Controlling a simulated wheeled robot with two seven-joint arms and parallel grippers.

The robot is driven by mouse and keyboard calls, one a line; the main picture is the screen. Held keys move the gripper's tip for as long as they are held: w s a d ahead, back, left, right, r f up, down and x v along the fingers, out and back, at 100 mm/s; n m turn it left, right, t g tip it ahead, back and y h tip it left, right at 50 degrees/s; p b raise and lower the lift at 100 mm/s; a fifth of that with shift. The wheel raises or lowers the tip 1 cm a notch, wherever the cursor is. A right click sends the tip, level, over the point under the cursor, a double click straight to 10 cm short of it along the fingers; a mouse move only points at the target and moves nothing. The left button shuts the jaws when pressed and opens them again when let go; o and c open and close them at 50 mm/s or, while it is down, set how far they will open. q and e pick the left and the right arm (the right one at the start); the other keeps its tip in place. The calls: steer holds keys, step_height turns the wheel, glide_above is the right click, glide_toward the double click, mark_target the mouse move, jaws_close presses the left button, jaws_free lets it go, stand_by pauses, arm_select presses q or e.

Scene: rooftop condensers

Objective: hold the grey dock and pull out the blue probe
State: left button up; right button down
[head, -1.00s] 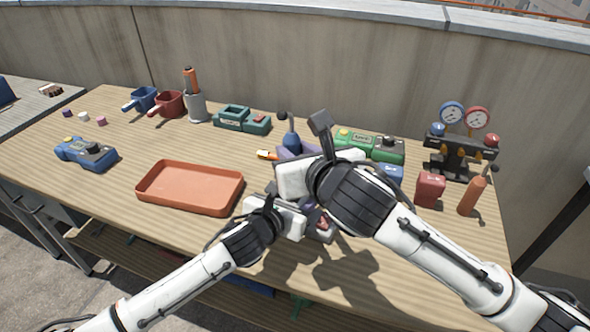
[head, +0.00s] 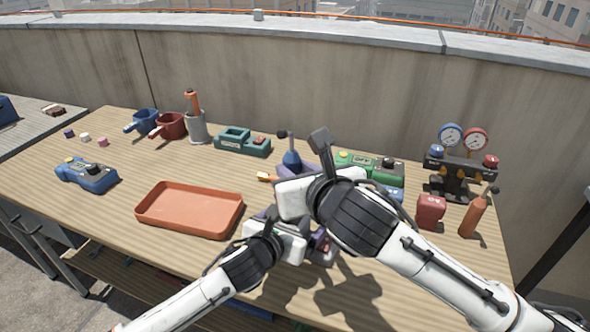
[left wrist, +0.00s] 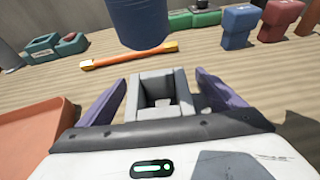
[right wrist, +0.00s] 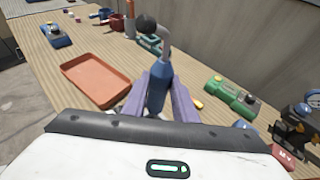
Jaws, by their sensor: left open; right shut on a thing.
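The grey dock (left wrist: 160,112) shows in the left wrist view as a square block with an open socket. It stands between the spread purple fingers of my left gripper (left wrist: 160,92), with a gap on each side. In the head view my left gripper (head: 318,243) mostly hides the dock. The blue probe (right wrist: 158,88), with a bent grey top and black ball, is upright between the closed fingers of my right gripper (right wrist: 158,103). In the left wrist view the probe's lower end (left wrist: 138,22) appears apart from the dock, beyond its socket. The probe also shows in the head view (head: 291,159).
An orange tray (head: 190,232) lies left of my grippers. An orange-yellow tool (left wrist: 130,55) lies behind the dock. A green device (head: 368,165), a red block (head: 431,211) and a gauge stand (head: 460,170) are at the right.

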arm_select(q)
steer(key=shift+s+r+p, duration=0.15)
steer(key=shift+r+p, duration=0.05)
steer(key=shift+p, duration=0.1)
steer(key=p+v, duration=0.7)
steer(key=v, duration=0.1)
steer(key=shift+f, duration=0.1)
steer(key=shift+s+a, duration=0.2)
steer(key=shift+s, duration=0.1)
